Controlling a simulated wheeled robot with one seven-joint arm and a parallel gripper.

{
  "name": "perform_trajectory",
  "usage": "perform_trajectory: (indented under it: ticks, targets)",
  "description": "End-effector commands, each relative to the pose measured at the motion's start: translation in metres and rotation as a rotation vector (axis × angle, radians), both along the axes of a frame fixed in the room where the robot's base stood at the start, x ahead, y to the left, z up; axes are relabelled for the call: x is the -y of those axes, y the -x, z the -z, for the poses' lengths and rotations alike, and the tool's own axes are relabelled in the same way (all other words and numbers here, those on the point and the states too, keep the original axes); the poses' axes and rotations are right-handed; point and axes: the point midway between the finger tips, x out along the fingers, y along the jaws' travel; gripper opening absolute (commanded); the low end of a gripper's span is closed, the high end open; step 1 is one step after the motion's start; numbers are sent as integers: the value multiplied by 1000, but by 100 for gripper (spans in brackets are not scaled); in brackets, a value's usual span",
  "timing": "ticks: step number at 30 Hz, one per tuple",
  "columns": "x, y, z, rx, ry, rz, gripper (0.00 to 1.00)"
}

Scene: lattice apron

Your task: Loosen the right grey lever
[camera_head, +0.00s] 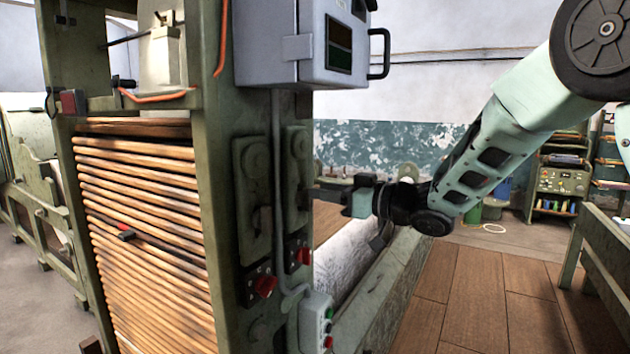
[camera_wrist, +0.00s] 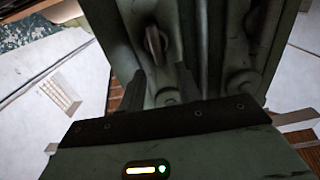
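Two green plates stand side by side on the machine's post in the head view, a left plate (camera_head: 252,165) and a right plate (camera_head: 298,150). A grey lever (camera_head: 262,225) shows on the left plate. The right plate's lever is too small or covered to make out there. My gripper (camera_head: 318,190) reaches in from the right, its tips by the right plate. In the wrist view my gripper (camera_wrist: 158,92) has its two dark fingers apart. A grey lever (camera_wrist: 153,42) lies ahead, between the lines of the fingers. I cannot tell whether they touch it.
Red knobs (camera_head: 264,286) sit below the plates, with a button box (camera_head: 318,320) lower down. A grey cabinet (camera_head: 320,50) with a handle juts out above. Wooden floor (camera_head: 470,300) is clear at the right.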

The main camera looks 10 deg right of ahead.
Motion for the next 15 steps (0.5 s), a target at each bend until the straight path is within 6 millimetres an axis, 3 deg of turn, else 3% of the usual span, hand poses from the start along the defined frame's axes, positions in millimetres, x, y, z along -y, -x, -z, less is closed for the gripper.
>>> perform_trajectory:
  ticks: [6,15]
  targets:
    - [-20,-16,-1,0,0,-1,34]
    - [-25,-19,0,0,0,0,34]
